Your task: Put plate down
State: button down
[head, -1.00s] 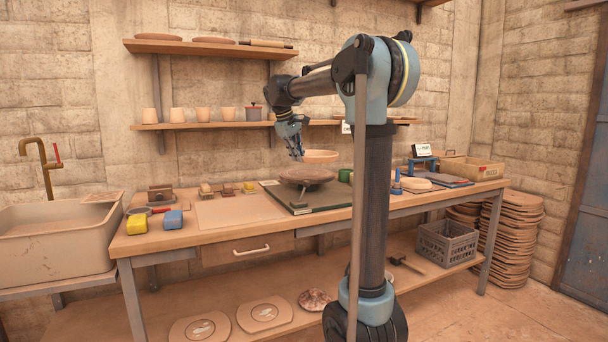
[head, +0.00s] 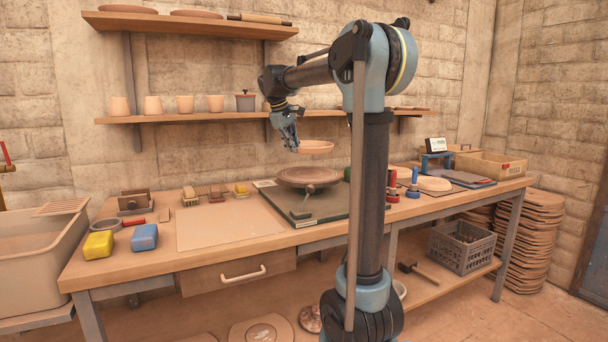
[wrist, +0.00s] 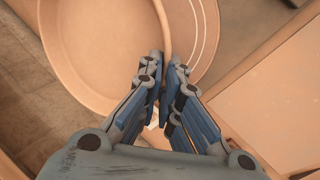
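My gripper (head: 291,148) is shut on the rim of a shallow terracotta plate (head: 316,147). It holds the plate roughly level, in the air above the workbench (head: 130,262). In the wrist view the plate (wrist: 105,45) fills the upper left, and its rim runs between the fingertips (wrist: 170,65). In the head view the plate shows above and slightly right of a round brown disc (head: 307,176) on a dark green board. In the wrist view a round surface with pale rings (wrist: 207,35) lies partly hidden behind the plate.
A pale board (head: 228,224) lies bare left of the green board (head: 325,207). Yellow (head: 98,245) and blue (head: 144,237) blocks sit near the front left. The wall shelf (head: 190,117) with several cups is behind my gripper.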

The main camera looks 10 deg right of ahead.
aim_at(295, 177)
notch_tip(295, 177, down, 9)
jog(key=shift+f, duration=0.2)
dwell(0.4)
jog(key=c, duration=2.1)
grip_release()
jog(key=shift+c, duration=0.2)
jog(key=shift+o, duration=0.3)
jog(key=v, duration=1.2)
